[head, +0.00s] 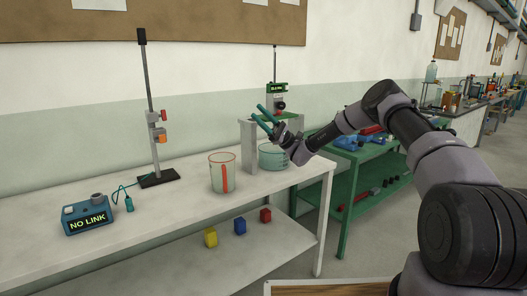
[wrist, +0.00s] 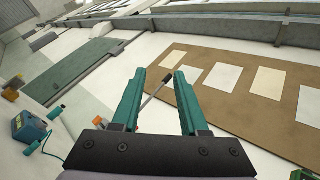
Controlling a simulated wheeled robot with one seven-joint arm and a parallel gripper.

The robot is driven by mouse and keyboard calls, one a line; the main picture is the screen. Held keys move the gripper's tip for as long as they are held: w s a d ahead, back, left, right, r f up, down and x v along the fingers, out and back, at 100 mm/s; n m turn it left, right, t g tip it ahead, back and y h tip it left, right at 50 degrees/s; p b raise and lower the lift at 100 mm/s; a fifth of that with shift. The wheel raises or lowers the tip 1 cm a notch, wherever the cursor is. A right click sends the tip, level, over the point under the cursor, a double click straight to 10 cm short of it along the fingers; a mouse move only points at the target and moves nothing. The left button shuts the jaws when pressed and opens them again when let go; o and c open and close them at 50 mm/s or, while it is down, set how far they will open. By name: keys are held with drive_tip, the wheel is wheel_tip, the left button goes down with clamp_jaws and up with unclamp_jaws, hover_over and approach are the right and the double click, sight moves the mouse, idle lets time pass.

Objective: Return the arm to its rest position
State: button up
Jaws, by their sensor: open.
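My gripper (head: 265,117) is raised above the right part of the white bench (head: 110,235) in the head view, with its teal fingers pointing up and to the left. In the wrist view the two teal fingers of my gripper (wrist: 160,90) stand apart with nothing between them. My arm reaches in from the right of the head view, bent at the elbow. Behind and below the gripper stand a grey block-like stand and a clear glass vessel (head: 272,158), partly hidden by the gripper.
A beaker (head: 216,175) with a red strip stands left of the gripper. A stand with clamps (head: 152,110) and a blue "NO LINK" box (head: 88,215) are further left. Yellow (head: 210,238), blue (head: 240,226) and red (head: 265,215) blocks lie on the lower shelf. A green cart (head: 345,200) stands right.

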drive_tip(key=s+r+n+h, duration=0.2)
drive_tip(key=s+r+h, duration=0.1)
drive_tip(key=s+h, duration=0.5)
drive_tip(key=s+r+n+h, duration=0.25)
drive_tip(key=s+h, duration=0.35)
drive_tip(key=s, duration=0.4)
drive_tip(key=s+d+r+m+t+h, duration=0.2)
drive_tip(key=s+d+t+h, duration=0.3)
drive_tip(key=d, duration=0.8)
drive_tip(key=s+d+r+m+t+h, duration=0.2)
drive_tip(key=s+d+r+t+h, duration=0.2)
drive_tip(key=s+d+t, duration=0.5)
drive_tip(key=s+d+h, duration=0.1)
drive_tip(key=s+d, duration=0.2)
drive_tip(key=s, duration=0.1)
drive_tip(key=shift+s+d+r+m+t, duration=0.15)
drive_tip(key=shift+s+d+m+t, duration=0.15)
drive_tip(key=shift+d+m, duration=0.1)
